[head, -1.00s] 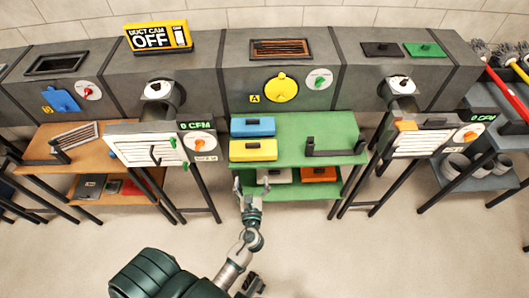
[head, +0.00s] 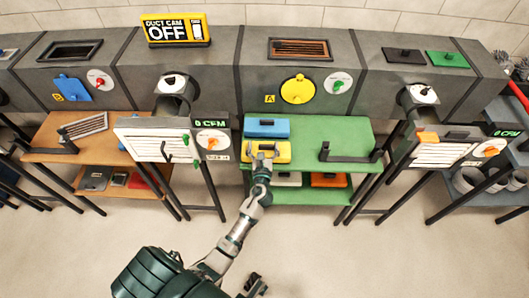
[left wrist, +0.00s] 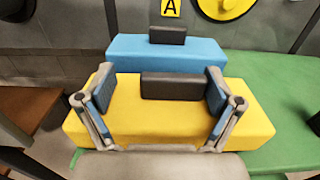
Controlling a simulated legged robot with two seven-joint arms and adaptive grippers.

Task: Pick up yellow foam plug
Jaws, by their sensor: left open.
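The yellow foam plug (head: 275,152) is a yellow block with a dark grip on top, lying on the green table at its front left. It also fills the middle of the left wrist view (left wrist: 170,122). My left gripper (head: 263,148) is open over it. In the left wrist view the gripper's two fingers (left wrist: 160,92) stand apart on either side of the dark grip (left wrist: 170,86), with gaps visible. I cannot tell whether the fingers touch the yellow block.
A blue block (head: 267,127) lies right behind the yellow one. A dark bracket (head: 350,154) stands at the table's right. The green table (head: 320,128) has clear room between. A lower shelf holds an orange block (head: 328,180). A grey duct with a yellow round cover (head: 298,89) runs behind.

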